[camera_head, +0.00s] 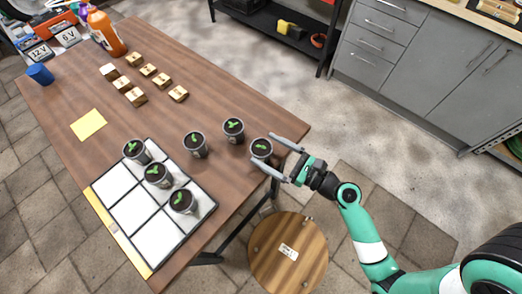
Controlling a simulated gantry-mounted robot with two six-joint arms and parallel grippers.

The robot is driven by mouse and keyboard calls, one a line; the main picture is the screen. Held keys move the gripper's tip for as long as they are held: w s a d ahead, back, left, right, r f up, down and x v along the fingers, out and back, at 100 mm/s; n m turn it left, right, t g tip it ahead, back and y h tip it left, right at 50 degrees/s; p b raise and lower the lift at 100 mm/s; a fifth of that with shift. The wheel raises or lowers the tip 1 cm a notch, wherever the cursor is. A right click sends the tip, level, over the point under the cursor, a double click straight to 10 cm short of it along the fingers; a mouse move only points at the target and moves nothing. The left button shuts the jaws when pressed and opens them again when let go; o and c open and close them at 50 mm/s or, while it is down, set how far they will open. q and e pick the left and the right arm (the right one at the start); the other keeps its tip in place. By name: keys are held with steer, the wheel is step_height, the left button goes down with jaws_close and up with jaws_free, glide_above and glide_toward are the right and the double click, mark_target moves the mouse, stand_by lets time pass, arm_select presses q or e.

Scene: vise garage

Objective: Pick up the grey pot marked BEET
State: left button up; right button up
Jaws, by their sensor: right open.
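Several grey pots with dark soil and green seedlings stand on the wooden table. One pot (261,149) is at the table's right edge, between the fingers of my right gripper (272,154), which is open around it. Two more pots, one (233,131) and another (196,145), stand on the bare table to its left. Three pots, at the back (137,152), middle (158,174) and front (183,201), stand on the white gridded tray (132,210). No pot's marking is legible, so I cannot tell which is BEET. My left gripper is not in view.
Several small wooden blocks (148,70), a yellow note (89,124), a blue cup (40,74) and an orange bottle (106,34) are on the table. A round wooden stool (288,254) stands below the near edge. Grey cabinets (420,60) are at the back right.

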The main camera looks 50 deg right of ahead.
mark_target(252, 143)
steer(key=w, duration=0.2)
steer(key=w+a, duration=0.1)
steer(key=w, duration=0.2)
steer(key=shift+w+r, duration=0.1)
steer(key=shift+r, duration=0.1)
steer(key=c, duration=1.4)
